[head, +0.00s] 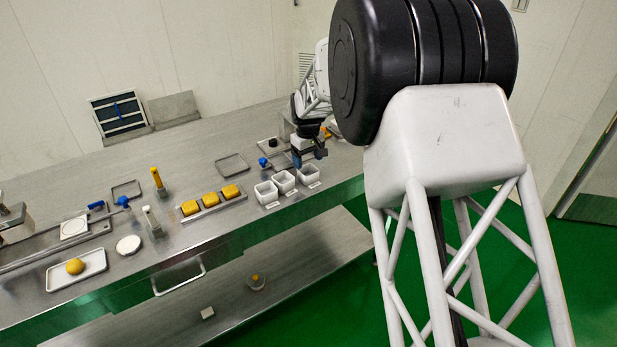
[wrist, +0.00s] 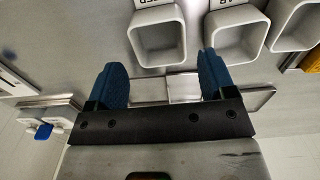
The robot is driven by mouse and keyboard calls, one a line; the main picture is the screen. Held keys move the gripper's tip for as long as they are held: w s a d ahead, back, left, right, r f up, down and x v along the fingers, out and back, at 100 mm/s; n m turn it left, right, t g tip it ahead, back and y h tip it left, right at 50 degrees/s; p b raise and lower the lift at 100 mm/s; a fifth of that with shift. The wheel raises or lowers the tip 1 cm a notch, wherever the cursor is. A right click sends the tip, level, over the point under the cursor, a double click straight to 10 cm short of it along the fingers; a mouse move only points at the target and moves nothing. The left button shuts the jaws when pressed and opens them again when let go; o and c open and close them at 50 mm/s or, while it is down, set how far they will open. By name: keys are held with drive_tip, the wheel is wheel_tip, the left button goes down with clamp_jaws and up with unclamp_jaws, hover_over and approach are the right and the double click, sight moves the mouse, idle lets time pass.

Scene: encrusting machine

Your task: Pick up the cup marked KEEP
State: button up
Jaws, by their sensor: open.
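Three square white cups stand in a row near the table's front edge: a left cup (head: 265,193), a middle cup (head: 284,181) and a right cup (head: 308,174). Small label plates (head: 314,185) lie in front of them; I cannot read KEEP on any. My gripper (head: 309,156) is open and empty, just behind and above the right cup. In the wrist view my two blue fingers (wrist: 164,82) are apart, with one empty cup (wrist: 158,45) ahead of the gap. The label above it is cut off by the picture's top edge.
A tray of yellow blocks (head: 211,203) lies left of the cups. A flat empty tray (head: 232,164) lies behind, with a blue-knobbed item (head: 263,162) beside my gripper. Bottles and a plate with a yellow ball (head: 75,266) stand further left.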

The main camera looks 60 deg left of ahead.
sight(309, 166)
drive_tip(key=shift+d+f, duration=0.1)
drive_tip(key=shift+f, duration=2.5)
drive_tip(key=c, duration=0.8)
drive_tip(key=shift+o, duration=0.2)
drive_tip(key=shift+r, duration=0.1)
drive_tip(key=shift+r, duration=0.8)
wheel_tip(309, 166, up, 2)
drive_tip(key=shift+r, duration=0.1)
drive_tip(key=s+d, duration=0.3)
drive_tip(key=d, duration=0.4)
drive_tip(key=s+d+r, duration=0.1)
drive_tip(key=s+d, duration=0.2)
drive_tip(key=d, duration=0.4)
drive_tip(key=shift+s+d, duration=0.25)
drive_tip(key=shift+s, duration=0.05)
